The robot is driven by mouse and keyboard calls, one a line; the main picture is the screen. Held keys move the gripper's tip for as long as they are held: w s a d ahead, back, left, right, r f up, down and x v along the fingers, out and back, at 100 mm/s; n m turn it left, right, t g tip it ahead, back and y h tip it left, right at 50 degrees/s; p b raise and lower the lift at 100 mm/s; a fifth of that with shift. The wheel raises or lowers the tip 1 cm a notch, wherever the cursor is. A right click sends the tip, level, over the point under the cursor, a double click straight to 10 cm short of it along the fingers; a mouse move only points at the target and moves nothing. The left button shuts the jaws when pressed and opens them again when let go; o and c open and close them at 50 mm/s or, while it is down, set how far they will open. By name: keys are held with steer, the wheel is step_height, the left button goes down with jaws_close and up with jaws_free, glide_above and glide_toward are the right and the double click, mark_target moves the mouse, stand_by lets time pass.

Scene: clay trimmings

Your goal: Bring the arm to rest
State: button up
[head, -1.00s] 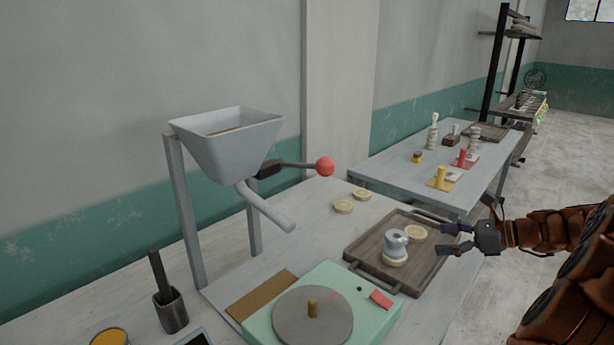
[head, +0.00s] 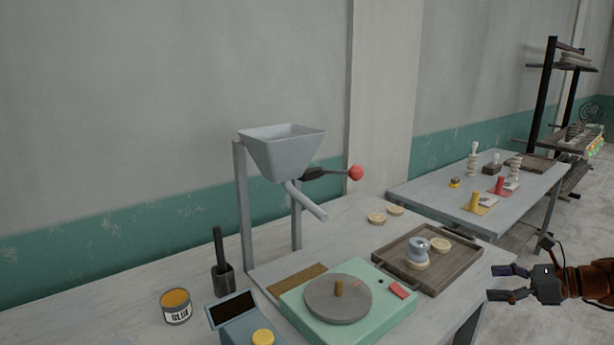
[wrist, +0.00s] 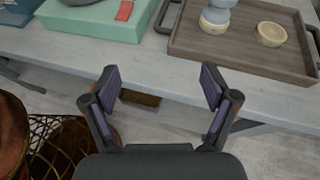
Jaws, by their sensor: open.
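My gripper (head: 507,283) is open and empty at the right of the head view, out past the front edge of the near table (head: 340,238). In the wrist view my gripper (wrist: 160,88) has its two fingers spread wide, with the floor and the table's edge beyond them and nothing between them. My arm comes in from the right edge of the head view.
A wooden tray (head: 459,283) holds a grey-blue spool-like piece (head: 418,248) on a pale disc, and another pale disc (head: 440,245). A green wheel unit (head: 396,318), a hopper (head: 284,155) with a red-knobbed lever (head: 355,172) and a can (head: 176,308) stand nearby. Floor shows right.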

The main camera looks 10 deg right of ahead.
steer(key=s+a+r+n+g+p, duration=0.1)
steer(key=s+a+n+g, duration=0.2)
steer(key=a, duration=0.6)
steer(key=s+a+n+g+h+p, duration=0.1)
steer(key=s+a+n+g, duration=0.1)
steer(key=a+n, duration=0.5)
steer(key=s+a+r+n+g, duration=0.1)
steer(key=s+a+n+g, duration=0.15)
steer(key=a, duration=0.85)
steer(key=s+a+f+n+g+h+p, duration=0.1)
steer(key=s+n+h, duration=0.3)
steer(key=s, duration=0.7)
steer(key=s+a+f+n+g+h+p, duration=0.1)
steer(key=s+a+n+g+h+p, duration=0.1)
steer(key=s+n, duration=0.7)
steer(key=s+a+h, duration=0.1)
steer(key=h, duration=0.1)
steer(key=shift+s+a+f+h, duration=0.15)
steer(key=shift+s+a+h, duration=0.05)
steer(key=shift+s+h, duration=0.15)
steer(key=shift+s+d+n+g, duration=0.2)
steer(key=shift+n+g, duration=0.05)
steer(key=shift+n, duration=0.2)
steer(key=shift+c, duration=0.2)
